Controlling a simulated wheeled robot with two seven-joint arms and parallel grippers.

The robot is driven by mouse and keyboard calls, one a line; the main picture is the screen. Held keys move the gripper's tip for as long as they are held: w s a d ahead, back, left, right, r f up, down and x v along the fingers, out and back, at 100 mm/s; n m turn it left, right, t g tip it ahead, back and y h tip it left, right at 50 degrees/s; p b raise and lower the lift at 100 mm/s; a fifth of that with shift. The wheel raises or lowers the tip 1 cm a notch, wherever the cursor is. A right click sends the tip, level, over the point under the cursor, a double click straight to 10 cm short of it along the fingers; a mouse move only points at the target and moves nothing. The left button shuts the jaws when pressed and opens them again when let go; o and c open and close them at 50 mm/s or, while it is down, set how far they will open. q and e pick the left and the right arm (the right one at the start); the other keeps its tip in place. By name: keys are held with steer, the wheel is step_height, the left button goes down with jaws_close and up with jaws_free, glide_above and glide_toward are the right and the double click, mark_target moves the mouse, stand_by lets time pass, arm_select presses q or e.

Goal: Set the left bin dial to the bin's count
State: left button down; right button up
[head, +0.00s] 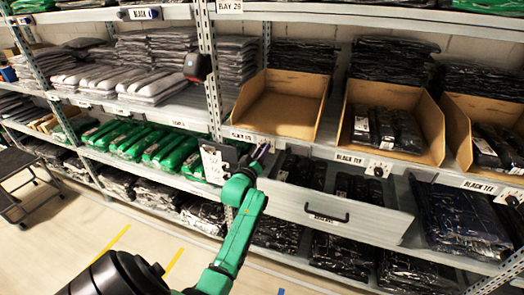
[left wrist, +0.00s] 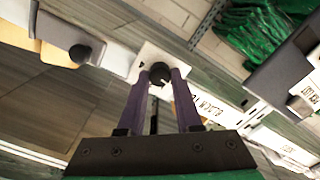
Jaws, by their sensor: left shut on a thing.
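The left bin (head: 282,105) is an open cardboard bin on the middle shelf, and its inside looks empty. Its label (head: 241,134) is on the shelf edge below it. My left gripper (head: 262,150) is at that edge, just right of the label, and hides the dial in the head view. In the left wrist view the dial is a black round knob (left wrist: 159,72) on a white plate (left wrist: 149,58). The two purple fingers of my left gripper (left wrist: 160,79) are closed around the knob. The dial's reading is not legible. My right gripper is not in view.
The middle bin (head: 428,123) and right bin (head: 455,123) hold black packs and have their own dials (head: 379,168). An open grey drawer (head: 385,217) with a black handle juts out below. A hanging white sign (head: 213,163) is close to my left gripper.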

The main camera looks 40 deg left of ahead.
arm_select(q)
steer(key=c, duration=0.6)
jaws_free()
steer(key=shift+s, duration=0.1)
steer(key=b+v, duration=0.1)
steer(key=v, duration=1.3)
steer(key=shift+s, duration=0.2)
steer(key=shift+d, duration=0.15)
